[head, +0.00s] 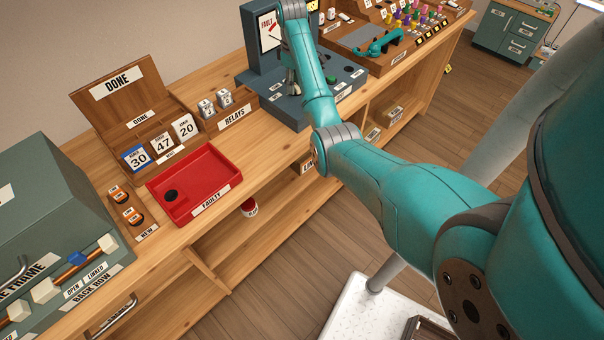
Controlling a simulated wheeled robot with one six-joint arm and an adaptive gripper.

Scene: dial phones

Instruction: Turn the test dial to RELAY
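The test set is a dark blue-grey console (272,107) on the far part of the bench. It has an upright panel with a white display (269,34) marked FAULT, with a red mark on it. A green button (331,79) and white labels, too small to read, show on its sloped top. My arm crosses in front of the console. My gripper (291,85) points down over the console top, mostly hidden behind my own arm. I cannot make out the test dial or its setting. Whether the fingers are open or touch anything does not show.
A RELAYS box (232,119) stands left of the console. A red FAULTY tray (222,196) holds a dark round piece. A wooden DONE case (100,112) holds numbered cards. A switchboard with coloured plugs and a teal handset (381,44) stands right of the console.

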